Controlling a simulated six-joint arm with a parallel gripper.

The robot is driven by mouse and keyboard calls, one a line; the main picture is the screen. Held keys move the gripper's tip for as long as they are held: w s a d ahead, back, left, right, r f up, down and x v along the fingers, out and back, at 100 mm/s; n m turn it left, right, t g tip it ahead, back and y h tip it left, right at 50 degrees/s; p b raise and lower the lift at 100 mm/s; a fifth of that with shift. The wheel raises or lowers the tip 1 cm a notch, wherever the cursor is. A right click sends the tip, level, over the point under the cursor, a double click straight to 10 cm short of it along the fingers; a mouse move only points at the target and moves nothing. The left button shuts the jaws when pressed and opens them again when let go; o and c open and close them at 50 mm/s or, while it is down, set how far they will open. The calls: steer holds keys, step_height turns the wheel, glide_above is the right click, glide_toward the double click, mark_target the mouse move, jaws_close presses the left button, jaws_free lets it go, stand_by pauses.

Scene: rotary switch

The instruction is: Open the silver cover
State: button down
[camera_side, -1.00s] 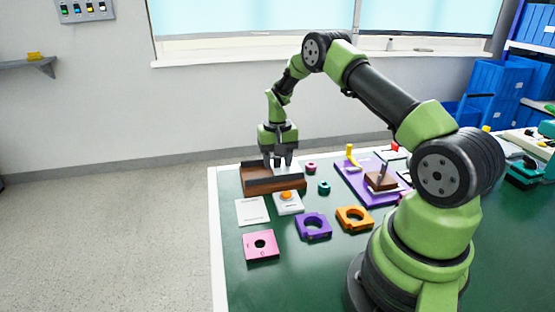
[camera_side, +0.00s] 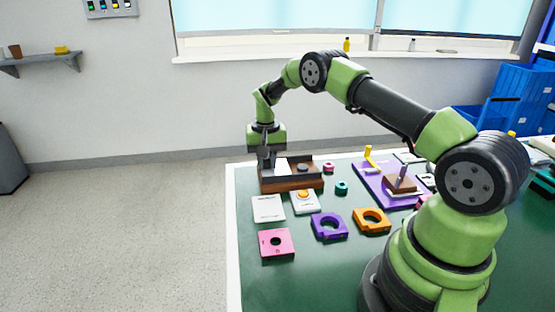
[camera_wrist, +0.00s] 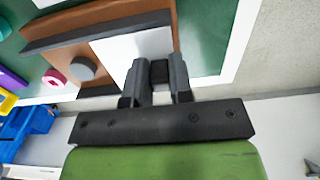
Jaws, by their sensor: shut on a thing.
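The brown wooden box (camera_side: 291,184) stands at the far left corner of the green table. The silver cover (camera_side: 282,167) is at its left part, with a round dark knob (camera_side: 303,167) uncovered to its right. In the wrist view the cover (camera_wrist: 135,50) shows as a pale flat plate beside the grey knob (camera_wrist: 83,68). My gripper (camera_side: 267,161) is at the box's left end. In the wrist view my gripper (camera_wrist: 159,72) is shut at the cover's edge, with a dark piece between the fingers. The exact grip contact is hidden.
In front of the box lie a white card (camera_side: 268,208), a white block with an orange button (camera_side: 304,201), and a pink plate (camera_side: 276,243). A purple ring block (camera_side: 328,227) and an orange one (camera_side: 371,221) lie nearby. A purple board (camera_side: 392,183) stands right.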

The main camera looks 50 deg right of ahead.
steer(key=c, duration=1)
jaws_free()
step_height(320, 180, up, 10)
